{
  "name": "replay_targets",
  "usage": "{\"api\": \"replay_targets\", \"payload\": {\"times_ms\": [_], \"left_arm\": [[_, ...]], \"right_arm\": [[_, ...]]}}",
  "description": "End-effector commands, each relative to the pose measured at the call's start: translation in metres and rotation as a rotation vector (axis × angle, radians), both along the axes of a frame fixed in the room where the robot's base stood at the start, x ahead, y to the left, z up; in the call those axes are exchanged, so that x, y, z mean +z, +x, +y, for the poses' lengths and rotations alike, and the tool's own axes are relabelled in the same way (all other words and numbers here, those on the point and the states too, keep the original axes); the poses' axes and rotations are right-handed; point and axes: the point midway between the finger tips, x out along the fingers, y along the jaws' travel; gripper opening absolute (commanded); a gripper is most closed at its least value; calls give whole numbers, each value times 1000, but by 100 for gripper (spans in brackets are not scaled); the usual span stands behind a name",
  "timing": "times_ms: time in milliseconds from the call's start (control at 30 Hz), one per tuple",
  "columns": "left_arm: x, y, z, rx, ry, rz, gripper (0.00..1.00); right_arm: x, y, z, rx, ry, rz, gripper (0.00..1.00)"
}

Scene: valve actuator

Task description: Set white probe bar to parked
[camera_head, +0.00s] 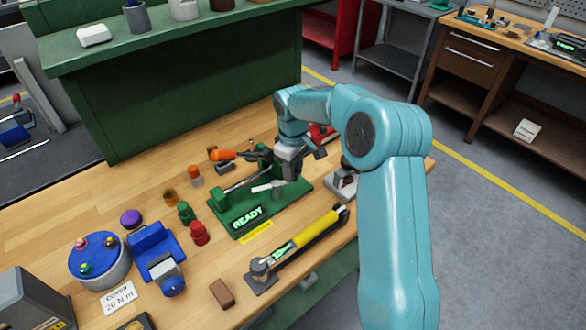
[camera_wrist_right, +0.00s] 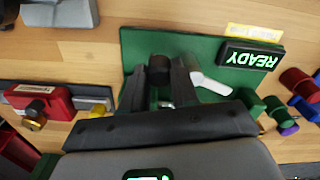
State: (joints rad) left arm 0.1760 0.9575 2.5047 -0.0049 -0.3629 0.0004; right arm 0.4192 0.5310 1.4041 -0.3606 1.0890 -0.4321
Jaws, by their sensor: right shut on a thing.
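The white probe bar (camera_head: 266,187) lies low over the green base plate (camera_head: 236,226) of a fixture with a lit READY sign (camera_head: 246,217). In the right wrist view the white bar (camera_wrist_right: 208,82) slants away just beside my finger. My right gripper (camera_head: 281,181) reaches down onto the fixture from above. In the wrist view its two dark fingers (camera_wrist_right: 159,85) are closed around a dark round knob (camera_wrist_right: 158,66). How the knob joins the bar is hidden by the fingers. My left gripper is not in view.
A yellow-handled tool (camera_head: 312,231) lies in front of the fixture. Green and red knobs (camera_head: 198,233), a blue clamp (camera_head: 157,256) and a blue-topped drum (camera_head: 98,262) stand to the left. An orange handle (camera_head: 222,155) is behind the fixture. A red device (camera_wrist_right: 39,104) shows in the wrist view.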

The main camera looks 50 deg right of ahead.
Motion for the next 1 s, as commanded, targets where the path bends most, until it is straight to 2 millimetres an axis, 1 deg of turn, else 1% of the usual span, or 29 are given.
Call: {"api": "replay_targets", "payload": {"times_ms": [33,333,367,400,433,667,767,867,967,1000], "left_arm": [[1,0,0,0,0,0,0],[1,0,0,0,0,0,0],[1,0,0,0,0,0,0],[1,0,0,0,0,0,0],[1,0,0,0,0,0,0],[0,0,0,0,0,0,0],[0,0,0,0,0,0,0],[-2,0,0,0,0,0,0],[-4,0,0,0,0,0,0],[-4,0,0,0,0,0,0]], "right_arm": [[3,1,-2,2,-4,-7,0],[3,1,-2,3,-6,-8,0],[3,1,-2,3,-6,-8,35],[3,1,-2,2,-6,-8,48],[3,1,-2,2,-5,-8,54],[2,1,-1,2,-2,-3,54],[4,1,-1,2,-3,-5,54],[15,1,-1,2,-5,-7,54],[36,2,-1,3,-6,-9,54],[46,2,-1,3,-6,-9,54]]}}
